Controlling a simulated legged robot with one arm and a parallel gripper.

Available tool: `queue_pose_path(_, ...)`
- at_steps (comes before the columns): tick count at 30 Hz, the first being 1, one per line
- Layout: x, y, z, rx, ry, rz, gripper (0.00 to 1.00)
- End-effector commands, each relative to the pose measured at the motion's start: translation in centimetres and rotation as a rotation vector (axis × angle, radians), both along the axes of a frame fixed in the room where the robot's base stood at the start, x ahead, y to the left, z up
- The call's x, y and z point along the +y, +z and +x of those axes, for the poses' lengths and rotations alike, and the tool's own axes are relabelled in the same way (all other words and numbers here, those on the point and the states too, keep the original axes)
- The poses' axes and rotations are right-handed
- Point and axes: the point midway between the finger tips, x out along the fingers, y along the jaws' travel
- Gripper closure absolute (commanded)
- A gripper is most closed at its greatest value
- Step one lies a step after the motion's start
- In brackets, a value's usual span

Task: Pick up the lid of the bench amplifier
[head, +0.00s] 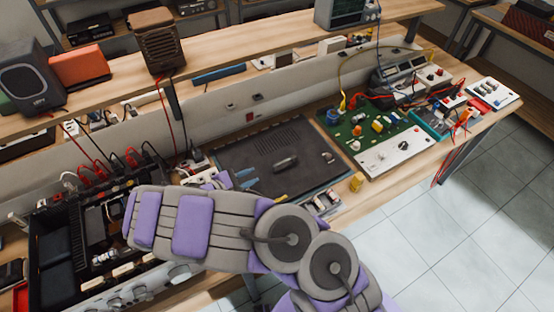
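The bench amplifier (52,228) stands at the lower left of the head view, with its top open and dark inner parts showing. Knobs line its front panel. A flat dark panel with vent slots (262,150) lies on the bench right of it and looks like the lid. A small grey cylinder and blue-handled tools lie on or by it. My grey and purple arm reaches from the bottom right toward the left. Its far end, my gripper (143,217), is in front of the amplifier, left of the panel. No fingertips can be made out. My arm hides part of the amplifier.
A green circuit board (372,127) with a white control panel (397,152) lies right of the dark panel. Red and yellow cables run around it. A shelf with speakers (30,82) overhangs the back. Tiled floor (455,225) is clear at the right.

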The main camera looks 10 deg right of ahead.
Motion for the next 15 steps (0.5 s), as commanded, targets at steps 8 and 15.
queue_pose_path(8, -5.3, -1.9, 2.6, -0.001, -0.008, 0.006, 0.74)
queue_pose_path(15, -8.1, -3.1, 4.6, -0.002, -0.008, -0.001, 0.74)
